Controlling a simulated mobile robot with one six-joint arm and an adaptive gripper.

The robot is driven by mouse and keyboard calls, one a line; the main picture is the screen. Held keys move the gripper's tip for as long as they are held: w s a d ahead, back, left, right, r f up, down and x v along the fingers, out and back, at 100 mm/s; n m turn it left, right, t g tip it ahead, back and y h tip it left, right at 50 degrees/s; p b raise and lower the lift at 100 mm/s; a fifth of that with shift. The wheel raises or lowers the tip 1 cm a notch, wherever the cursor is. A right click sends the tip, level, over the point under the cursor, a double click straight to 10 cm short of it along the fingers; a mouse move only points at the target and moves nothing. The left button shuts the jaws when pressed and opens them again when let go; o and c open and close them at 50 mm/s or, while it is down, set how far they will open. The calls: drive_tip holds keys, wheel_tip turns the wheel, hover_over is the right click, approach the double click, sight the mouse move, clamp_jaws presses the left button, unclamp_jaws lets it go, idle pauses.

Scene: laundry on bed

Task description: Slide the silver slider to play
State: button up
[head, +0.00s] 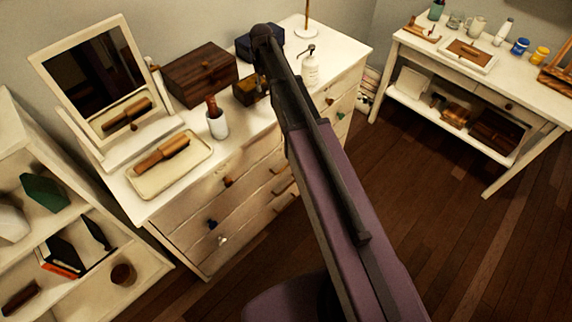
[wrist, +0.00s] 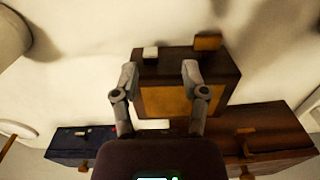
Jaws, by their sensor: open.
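A small dark wooden box (wrist: 228,75) with an amber panel (wrist: 180,100) lies below my gripper (wrist: 159,72) in the wrist view. A small pale block (wrist: 150,53), which may be the silver slider, sits at the box's upper edge, just past the left fingertip. A wooden knob-like piece (wrist: 208,42) stands to its right. My gripper is open, its two fingers apart over the box with nothing between them. In the head view the small box (head: 243,94) is on the white dresser, partly hidden by my arm. No slider can be made out there.
A brown chest (head: 200,73) and a dark blue box (head: 245,45) stand behind the small box. A white pump bottle (head: 310,70) is to its right, a white cup (head: 217,124) to its left. A tray (head: 148,183) and mirror (head: 95,75) are further left.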

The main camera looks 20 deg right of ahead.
drive_tip(key=shift+r+p, duration=5.5)
drive_tip(key=shift+r, duration=0.3)
drive_tip(key=s+f+m+b, duration=0.3)
drive_tip(key=s+f+b, duration=0.1)
drive_tip(key=s, duration=0.9)
drive_tip(key=s+f+m+b, duration=0.1)
drive_tip(key=s+f+b, duration=0.5)
drive_tip(key=s, duration=0.2)
drive_tip(key=s+f+b, duration=0.2)
drive_tip(key=f+b, duration=0.7)
drive_tip(key=s+f+m+b, duration=0.1)
drive_tip(key=s+f+b, duration=0.1)
drive_tip(key=f+b, duration=0.8)
drive_tip(key=shift+s+d+f, duration=0.15)
drive_tip(key=shift+d+f, duration=0.05)
drive_tip(key=shift+d, duration=0.1)
wheel_tip(320, 180, up, 29)
drive_tip(key=n+p, duration=0.5)
drive_tip(key=p, duration=2.3)
hover_over(268, 90)
